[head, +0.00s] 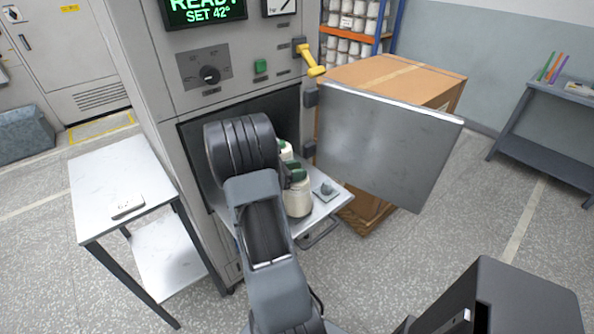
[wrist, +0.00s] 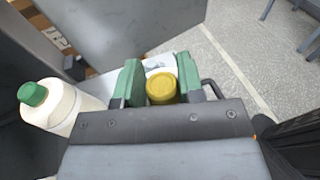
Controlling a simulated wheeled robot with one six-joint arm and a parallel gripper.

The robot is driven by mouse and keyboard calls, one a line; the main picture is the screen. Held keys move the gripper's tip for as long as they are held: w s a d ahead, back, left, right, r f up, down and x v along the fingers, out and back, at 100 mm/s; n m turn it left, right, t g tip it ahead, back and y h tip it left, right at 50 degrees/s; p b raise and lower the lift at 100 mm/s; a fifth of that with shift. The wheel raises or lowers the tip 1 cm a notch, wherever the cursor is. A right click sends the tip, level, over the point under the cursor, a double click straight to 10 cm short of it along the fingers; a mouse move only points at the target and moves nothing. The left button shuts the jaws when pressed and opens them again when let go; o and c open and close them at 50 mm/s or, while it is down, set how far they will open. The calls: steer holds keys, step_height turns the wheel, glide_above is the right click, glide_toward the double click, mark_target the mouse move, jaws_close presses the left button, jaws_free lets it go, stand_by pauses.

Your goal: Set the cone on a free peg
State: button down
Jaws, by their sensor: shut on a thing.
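My gripper (wrist: 160,82) has its green finger pads shut on a cone with a yellow top (wrist: 162,88). In the head view the cone's cream body (head: 298,200) shows below my gripper (head: 297,174), upright over the pulled-out tray (head: 322,211). I cannot tell whether its base touches the tray. A bare peg (head: 326,187) on a small square base stands just right of it. Another white cone with a green top (head: 286,150) stands behind, partly hidden by my arm; it shows at the left in the wrist view (wrist: 52,108). Other pegs are hidden.
The machine's open door (head: 385,145) hangs right of the tray, in front of a cardboard box (head: 400,75). A yellow-handled latch (head: 310,60) sticks out above. A side table (head: 115,180) stands left. The tray has a front handle (head: 320,235).

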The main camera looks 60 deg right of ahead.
steer(key=shift+f+b, duration=0.6)
steer(key=shift+f, duration=0.3)
stand_by(0.6)
steer(key=c, duration=0.7)
jaws_free()
steer(key=shift+o, duration=0.2)
step_height(320, 180, up, 3)
steer(key=shift+f, duration=0.1)
steer(key=s+a+r, duration=0.8)
steer(key=a+r, duration=0.2)
steer(key=a, duration=0.1)
steer(key=shift+a+p, duration=0.2)
steer(key=shift+p, duration=0.2)
steer(key=shift+s+r, duration=0.1)
